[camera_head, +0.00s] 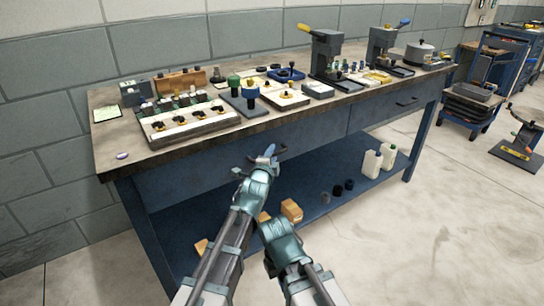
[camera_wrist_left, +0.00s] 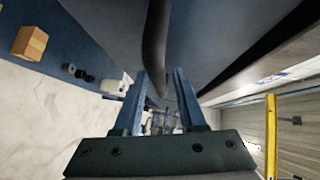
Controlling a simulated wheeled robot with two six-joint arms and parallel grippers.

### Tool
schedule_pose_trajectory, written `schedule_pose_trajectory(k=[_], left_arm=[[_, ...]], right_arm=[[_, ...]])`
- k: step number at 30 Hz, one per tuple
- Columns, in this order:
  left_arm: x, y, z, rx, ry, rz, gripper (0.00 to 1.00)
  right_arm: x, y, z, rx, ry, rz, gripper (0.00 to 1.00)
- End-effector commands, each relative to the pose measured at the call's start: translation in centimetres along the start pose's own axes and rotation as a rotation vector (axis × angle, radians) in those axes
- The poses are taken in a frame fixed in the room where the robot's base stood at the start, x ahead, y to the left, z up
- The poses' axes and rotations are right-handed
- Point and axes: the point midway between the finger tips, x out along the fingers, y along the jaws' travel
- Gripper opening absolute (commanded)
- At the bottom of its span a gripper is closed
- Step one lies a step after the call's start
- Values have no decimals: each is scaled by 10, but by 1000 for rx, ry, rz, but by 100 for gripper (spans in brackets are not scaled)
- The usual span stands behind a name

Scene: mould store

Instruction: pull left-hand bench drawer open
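The left-hand drawer (camera_head: 215,165) is a dark blue-grey front under the bench top and looks shut or nearly so. Its dark bow handle (camera_head: 283,149) is at the drawer's right part, partly hidden by my left gripper (camera_head: 271,152). In the left wrist view the handle (camera_wrist_left: 155,45) runs down between the two blue fingers of my left gripper (camera_wrist_left: 160,85). Whether the fingers press on it is too fine to tell. My right arm shows at the lower middle, pointing at the lower shelf; its fingers are not clearly seen.
The worn bench top (camera_head: 112,150) carries a mould tray (camera_head: 190,125), presses and small parts. The lower shelf (camera_head: 310,215) holds wooden blocks (camera_head: 291,210), dark cups and white bottles (camera_head: 371,163). A trolley (camera_head: 470,105) stands at right. The floor before the bench is clear.

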Motion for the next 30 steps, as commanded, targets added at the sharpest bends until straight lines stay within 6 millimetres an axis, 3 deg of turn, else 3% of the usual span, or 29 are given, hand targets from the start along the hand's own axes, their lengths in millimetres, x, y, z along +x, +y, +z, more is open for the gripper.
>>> schedule_pose_trajectory(k=[1,6,30], left_arm=[[0,0,0,0,0,0,29],[0,0,0,0,0,0,0],[0,0,0,0,0,1,0]], right_arm=[[0,0,0,0,0,0,0],[0,0,0,0,0,0,0],[0,0,0,0,0,0,0]])
